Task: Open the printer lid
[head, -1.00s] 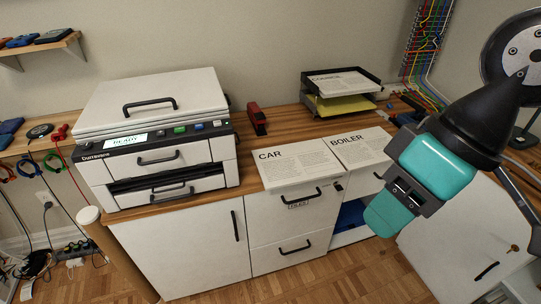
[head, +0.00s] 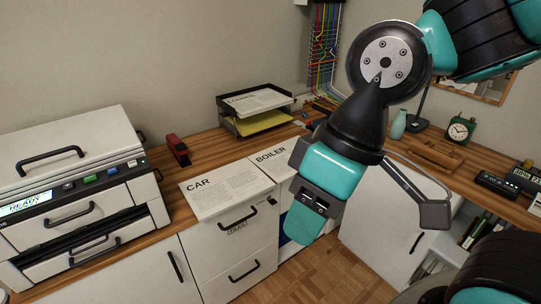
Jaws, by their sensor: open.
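The white printer (head: 95,215) stands on the wooden desk at the left of the head view, its left side cut off by the picture edge. Its white lid (head: 75,138) is down flat on the body, with a black bar handle (head: 50,160) on top. A lit display and several buttons line the front panel. My gripper (head: 304,225), teal and dark grey, hangs pointing down right of the printer, well apart from it, in front of the desk's cabinets. It is open and nothing shows in it; its fingertips are partly hidden by its own body.
A clock (head: 460,130) is at right. Wooden floor (head: 290,275) is clear below.

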